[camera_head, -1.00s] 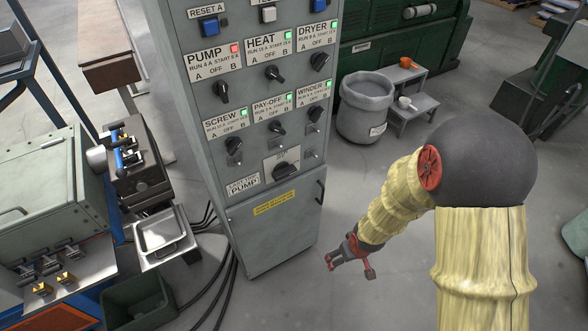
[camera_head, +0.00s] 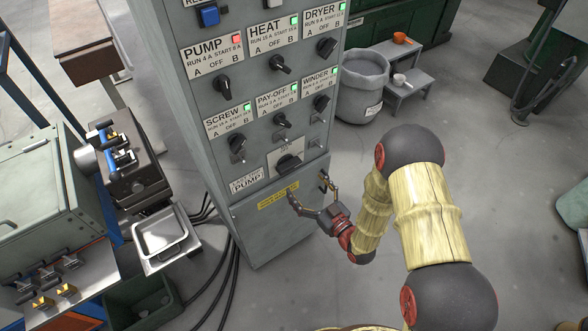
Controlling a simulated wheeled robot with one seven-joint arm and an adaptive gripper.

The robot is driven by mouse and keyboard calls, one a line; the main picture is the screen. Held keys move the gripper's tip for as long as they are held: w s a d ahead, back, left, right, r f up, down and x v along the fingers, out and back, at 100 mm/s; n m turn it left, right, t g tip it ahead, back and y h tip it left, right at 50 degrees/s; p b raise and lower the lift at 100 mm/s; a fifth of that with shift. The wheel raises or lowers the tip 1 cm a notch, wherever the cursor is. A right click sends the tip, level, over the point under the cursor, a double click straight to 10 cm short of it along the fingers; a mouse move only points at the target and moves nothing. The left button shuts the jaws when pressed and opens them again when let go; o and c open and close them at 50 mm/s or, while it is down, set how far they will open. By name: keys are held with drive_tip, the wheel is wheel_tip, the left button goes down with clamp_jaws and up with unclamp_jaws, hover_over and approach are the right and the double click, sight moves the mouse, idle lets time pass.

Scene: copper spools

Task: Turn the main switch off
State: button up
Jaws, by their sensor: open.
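The grey control cabinet (camera_head: 262,222) stands in the middle of the head view. A large black rotary switch (camera_head: 288,163) on a pale plate, low on its front panel, looks like the main switch; its label is too small to read. Its handle lies nearly level, tilted slightly. My gripper (camera_head: 309,188) is just below and to the right of this switch, in front of the yellow label. Its two fingers are spread wide and empty. I cannot tell whether they touch the cabinet; the switch handle is clear of them.
Smaller black selector knobs (camera_head: 280,65) for pump, heat, dryer, screw, pay-off and winder sit above. The pump lamp (camera_head: 237,40) is red; the others are green. A grey bin (camera_head: 362,88) and step stool (camera_head: 402,82) stand right. Machinery and a metal tray (camera_head: 162,238) stand left.

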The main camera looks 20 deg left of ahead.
sight(292, 169)
drive_tip(key=x, duration=0.7)
drive_tip(key=shift+w+a+b, duration=0.25)
drive_tip(key=shift+b, duration=0.15)
drive_tip(key=c, duration=0.4)
drive_tip(key=c, duration=0.7)
drive_tip(key=shift+c, duration=0.3)
